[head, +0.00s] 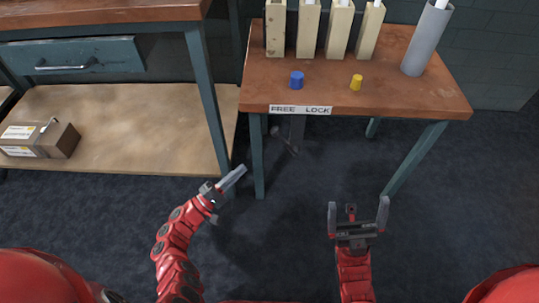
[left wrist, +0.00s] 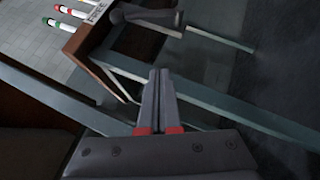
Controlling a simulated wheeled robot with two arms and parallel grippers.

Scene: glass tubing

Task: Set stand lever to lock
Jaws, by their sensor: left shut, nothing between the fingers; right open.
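The stand (head: 423,106) is a brown-topped table with blue-grey legs. A white label (head: 300,110) on its front edge reads FREE at left and LOCK at right. A dark grey lever (head: 297,132) hangs under the edge below the label; its lower end is hard to make out against the floor. In the left wrist view the lever (left wrist: 152,18) shows beside the FREE lettering (left wrist: 96,13). My left gripper (head: 241,170) is shut and empty, below and left of the lever, not touching it. My right gripper (head: 358,210) is open and empty in front of the stand.
Several cream holders (head: 308,30), a grey tube (head: 427,40), a blue cap (head: 297,80) and a yellow cap (head: 356,82) stand on the stand. A bench (head: 105,15) with a drawer and lower shelf is at left, its leg (head: 207,100) near my left gripper. The floor in front is clear.

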